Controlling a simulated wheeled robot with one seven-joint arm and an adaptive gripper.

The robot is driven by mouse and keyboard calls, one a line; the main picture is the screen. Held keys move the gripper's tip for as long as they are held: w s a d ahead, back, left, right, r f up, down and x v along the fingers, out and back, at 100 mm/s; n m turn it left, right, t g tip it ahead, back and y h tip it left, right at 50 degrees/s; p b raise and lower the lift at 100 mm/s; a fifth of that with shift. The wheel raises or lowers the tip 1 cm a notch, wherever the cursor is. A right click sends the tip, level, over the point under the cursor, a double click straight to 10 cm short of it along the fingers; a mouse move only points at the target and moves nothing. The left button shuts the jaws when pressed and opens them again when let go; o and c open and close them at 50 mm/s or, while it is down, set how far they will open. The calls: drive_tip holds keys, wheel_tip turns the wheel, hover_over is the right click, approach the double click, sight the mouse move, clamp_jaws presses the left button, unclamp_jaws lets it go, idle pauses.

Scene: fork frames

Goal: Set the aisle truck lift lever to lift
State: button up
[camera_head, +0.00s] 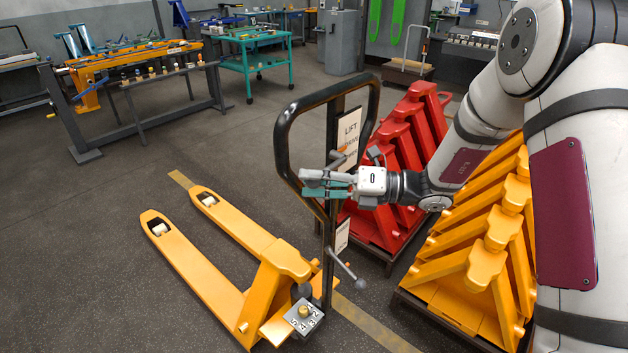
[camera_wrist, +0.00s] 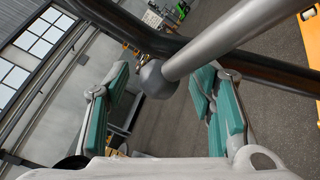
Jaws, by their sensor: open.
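The aisle truck has yellow forks (camera_head: 195,262) and an upright black loop handle (camera_head: 284,140). A white label (camera_head: 349,130) on its mast reads LIFT at the top, with smaller lines below partly hidden. In the wrist view a grey rod with a round grey knob (camera_wrist: 156,79) reaches in from the upper right, and the knob shows between the open fingers (camera_wrist: 160,100). The fingers appear apart from it. The lever's setting cannot be told.
A lower rod with a dark knob (camera_head: 360,285) sticks out from the mast, above a numbered block (camera_head: 303,318). Red stands (camera_head: 408,130) and yellow stands (camera_head: 478,262) are close behind and right.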

clamp_jaws()
drive_tip(key=f+n+h, duration=0.2)
drive_tip(key=f, duration=0.1)
drive_tip(key=w+f+n+h, duration=0.1)
drive_tip(key=n, duration=0.1)
drive_tip(key=shift+d+f+t+p, duration=0.2)
drive_tip(key=shift+d+t+p, duration=0.1)
unclamp_jaws()
drive_tip(key=v, duration=1.2)
drive_tip(key=shift+f, duration=0.1)
drive_tip(key=shift+s, duration=0.1)
